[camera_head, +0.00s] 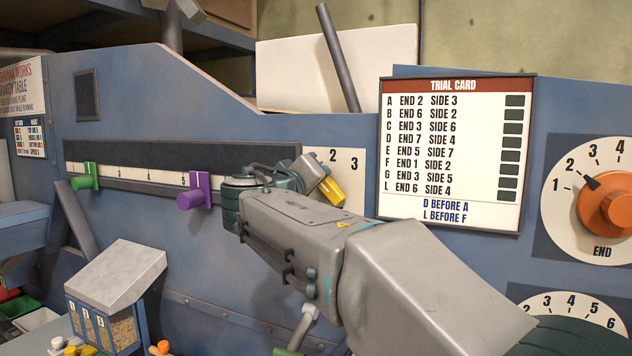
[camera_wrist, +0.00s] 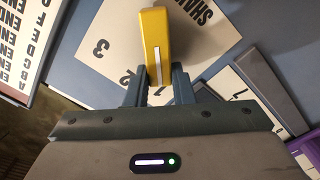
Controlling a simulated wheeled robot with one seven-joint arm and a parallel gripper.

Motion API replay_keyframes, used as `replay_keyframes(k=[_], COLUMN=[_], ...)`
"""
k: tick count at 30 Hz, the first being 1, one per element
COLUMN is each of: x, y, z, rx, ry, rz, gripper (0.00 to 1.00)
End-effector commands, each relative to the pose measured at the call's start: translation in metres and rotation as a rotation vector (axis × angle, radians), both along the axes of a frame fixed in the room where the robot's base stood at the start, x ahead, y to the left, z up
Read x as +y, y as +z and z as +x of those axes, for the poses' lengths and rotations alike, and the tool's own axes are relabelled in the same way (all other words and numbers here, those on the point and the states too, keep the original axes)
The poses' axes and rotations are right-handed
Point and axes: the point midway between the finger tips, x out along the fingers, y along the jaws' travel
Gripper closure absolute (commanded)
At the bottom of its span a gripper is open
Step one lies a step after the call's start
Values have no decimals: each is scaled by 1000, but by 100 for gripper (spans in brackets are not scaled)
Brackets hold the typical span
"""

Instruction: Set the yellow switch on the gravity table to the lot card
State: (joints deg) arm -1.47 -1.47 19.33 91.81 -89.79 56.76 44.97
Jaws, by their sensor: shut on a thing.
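The yellow switch (camera_head: 331,192) sits on a white plate (camera_head: 349,178) on the blue gravity table. My gripper (camera_head: 318,176) is on the switch, and its two fingers (camera_wrist: 160,88) are shut on its sides in the wrist view. The yellow switch (camera_wrist: 156,32) carries a white stripe along its top there. The numerals 2 and 3 show on the plate; other marks are partly hidden by my gripper, and I cannot tell which number the switch points at. A small card (camera_head: 29,137) hangs at the far left, its text too small to read surely.
A large trial card (camera_head: 450,155) stands right of the switch, beside an orange END knob (camera_head: 606,208). A green slider (camera_head: 85,177) and a purple slider (camera_head: 194,191) sit on a scale to the left. A sample box (camera_head: 115,290) stands below.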

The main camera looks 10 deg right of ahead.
Motion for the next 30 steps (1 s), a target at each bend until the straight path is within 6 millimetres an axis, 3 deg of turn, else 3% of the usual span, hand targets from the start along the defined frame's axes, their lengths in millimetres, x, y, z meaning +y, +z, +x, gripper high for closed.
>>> replay_keyframes(k=[11, 12, 14, 15, 25, 30], x=[0, 0, 0, 0, 3, 18], y=[-1, -1, -1, -1, -1, -2], z=[0, 0, 0, 0, -3, -23], rx=[5, 5, 5, 5, 4, 1], ry=[-1, -1, -1, -1, 1, 3], rz=[-6, -6, -6, -6, -5, -4], gripper=[100, 75, 59, 56, 56, 56])
